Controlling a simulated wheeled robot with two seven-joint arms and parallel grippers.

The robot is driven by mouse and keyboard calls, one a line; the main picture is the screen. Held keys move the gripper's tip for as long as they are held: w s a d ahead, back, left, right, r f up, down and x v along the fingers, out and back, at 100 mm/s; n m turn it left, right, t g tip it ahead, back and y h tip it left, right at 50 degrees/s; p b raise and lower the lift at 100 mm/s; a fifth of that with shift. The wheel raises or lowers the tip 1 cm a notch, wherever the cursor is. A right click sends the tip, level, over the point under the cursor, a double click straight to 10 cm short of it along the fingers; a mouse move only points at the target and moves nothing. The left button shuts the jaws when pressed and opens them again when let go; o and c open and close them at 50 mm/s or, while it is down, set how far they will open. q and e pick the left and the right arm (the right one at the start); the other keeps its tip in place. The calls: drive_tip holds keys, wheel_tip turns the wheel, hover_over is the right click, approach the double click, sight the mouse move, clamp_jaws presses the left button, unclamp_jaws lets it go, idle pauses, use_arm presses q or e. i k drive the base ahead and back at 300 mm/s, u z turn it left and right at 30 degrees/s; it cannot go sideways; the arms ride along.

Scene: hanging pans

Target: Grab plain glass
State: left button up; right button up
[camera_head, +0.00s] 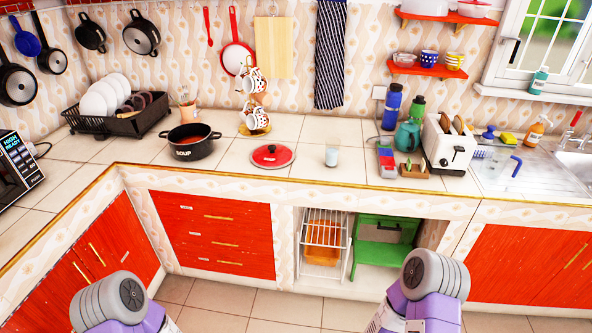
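A small clear plain glass (332,156) stands upright on the tiled counter, between the red pot lid and the toaster area. It looks pale or whitish in its lower part. Nothing touches it. My two arms show at the bottom of the view as grey rounded links with purple parts, one at the lower left and one at the lower right. Both are well short of the counter and the glass. Neither gripper's fingers are in view.
Left of the glass are a red lid (271,155), a black soup pot (191,142) and a mug stand (254,117). Right of it are a small coloured box set (387,163), a teal kettle (408,135) and a white toaster (447,146). Counter in front is clear.

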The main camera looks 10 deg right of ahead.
sight(332, 153)
drive_tip(key=u, duration=0.3)
drive_tip(key=k, duration=0.55)
drive_tip(key=z, duration=0.8)
drive_tip(key=i, duration=1.9)
drive_tip(key=u, duration=0.95)
